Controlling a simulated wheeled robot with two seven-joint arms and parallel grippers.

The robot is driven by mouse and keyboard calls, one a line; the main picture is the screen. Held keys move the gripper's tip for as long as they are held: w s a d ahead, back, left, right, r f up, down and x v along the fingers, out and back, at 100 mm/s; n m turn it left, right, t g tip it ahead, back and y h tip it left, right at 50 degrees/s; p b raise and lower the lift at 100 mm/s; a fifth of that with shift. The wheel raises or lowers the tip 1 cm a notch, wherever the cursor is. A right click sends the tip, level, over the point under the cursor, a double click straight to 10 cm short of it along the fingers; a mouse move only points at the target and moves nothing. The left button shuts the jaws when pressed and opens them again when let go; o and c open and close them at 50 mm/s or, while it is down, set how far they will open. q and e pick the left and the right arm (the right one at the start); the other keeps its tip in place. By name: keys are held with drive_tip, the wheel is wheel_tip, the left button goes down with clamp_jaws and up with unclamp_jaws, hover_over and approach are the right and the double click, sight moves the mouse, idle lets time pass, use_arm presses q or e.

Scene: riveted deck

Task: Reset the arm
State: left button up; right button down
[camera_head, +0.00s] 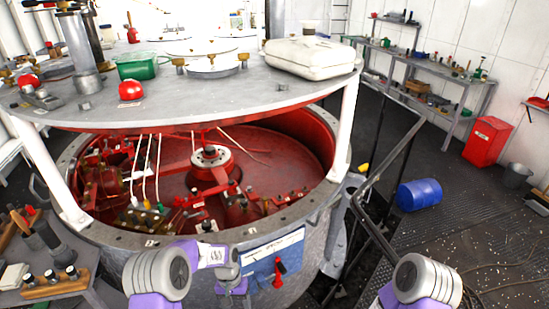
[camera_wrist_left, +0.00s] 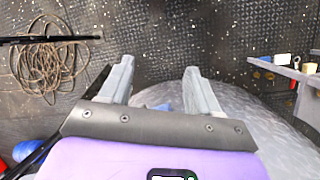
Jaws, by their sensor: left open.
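My left gripper (camera_wrist_left: 158,82) shows in the left wrist view with its two grey fingers wide apart and nothing between them. It hangs above the dark deck, beside the curved grey wall of the vat (camera_wrist_left: 262,125). In the head view my left arm (camera_head: 160,275) is bent in front of the vat's near wall; its fingers cannot be made out there. My right arm (camera_head: 425,278) shows at the lower right of the head view, and its gripper is out of the picture.
The open vat (camera_head: 150,238) with a red interior stands close ahead under a grey round tabletop (camera_head: 205,112). A tool bench (camera_head: 52,288) is at the lower left. A dark railing (camera_head: 372,215), blue drum (camera_head: 419,194) and red bin (camera_head: 487,142) are to the right. Coiled rope (camera_wrist_left: 45,58) lies on the deck.

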use_arm(q)
drive_tip(key=s+d+f+n+t+h, duration=0.1)
drive_tip(key=s+f, duration=0.3)
drive_tip(key=s, duration=0.5)
drive_tip(key=s+d+f+n+t+h, duration=0.1)
drive_tip(key=s+f+n+t, duration=0.1)
drive_tip(key=s, duration=0.8)
drive_tip(key=shift+s+f+n+t+h, duration=0.3)
drive_tip(key=shift+f+n, duration=0.1)
drive_tip(key=shift+f, duration=0.45)
drive_tip(key=shift+d, duration=0.1)
